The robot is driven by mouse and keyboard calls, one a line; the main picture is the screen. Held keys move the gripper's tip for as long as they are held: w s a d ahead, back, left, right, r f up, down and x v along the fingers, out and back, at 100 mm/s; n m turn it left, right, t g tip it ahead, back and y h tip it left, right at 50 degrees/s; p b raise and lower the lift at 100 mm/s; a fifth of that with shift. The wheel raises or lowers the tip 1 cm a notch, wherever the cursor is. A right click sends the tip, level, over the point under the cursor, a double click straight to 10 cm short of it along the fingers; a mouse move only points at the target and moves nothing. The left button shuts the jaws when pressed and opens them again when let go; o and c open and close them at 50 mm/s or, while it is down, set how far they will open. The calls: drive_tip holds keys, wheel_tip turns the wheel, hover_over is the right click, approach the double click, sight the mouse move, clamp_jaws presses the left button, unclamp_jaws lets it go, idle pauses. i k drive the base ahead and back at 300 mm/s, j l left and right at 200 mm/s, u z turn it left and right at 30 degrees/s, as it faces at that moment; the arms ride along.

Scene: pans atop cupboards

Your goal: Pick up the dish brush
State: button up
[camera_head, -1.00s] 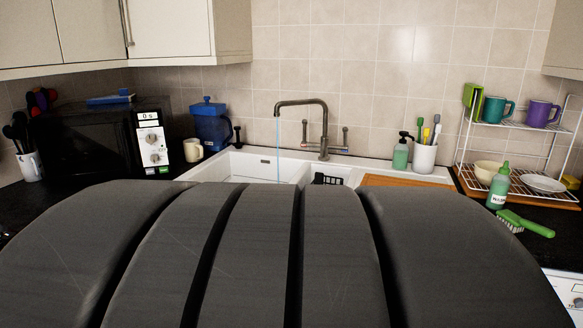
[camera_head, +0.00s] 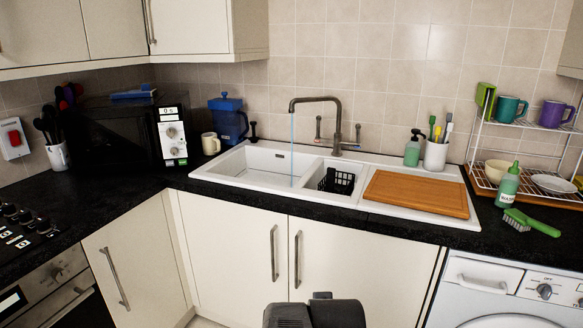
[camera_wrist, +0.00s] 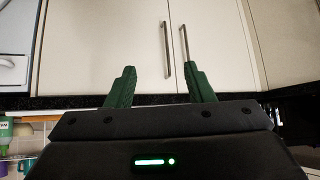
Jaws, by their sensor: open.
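The dish brush (camera_head: 532,222), with a green handle and pale bristles, lies on the black worktop at the right in the head view. It is beside the green soap bottle (camera_head: 508,184) and in front of the wire dish rack (camera_head: 478,150). My gripper (camera_wrist: 161,72) is open and empty in the wrist view, with its two green fingers apart before the white cupboard doors. It is away from the brush. I cannot make out the brush in the wrist view.
A wooden board (camera_head: 416,193) covers the right part of the white sink (camera_head: 262,170). Water runs from the tap (camera_head: 322,101). A white cup (camera_head: 435,156) of brushes and a soap dispenser (camera_head: 412,152) stand behind. The washing machine (camera_head: 500,290) is below the brush.

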sight(514, 217)
drive_tip(key=z, duration=1.7)
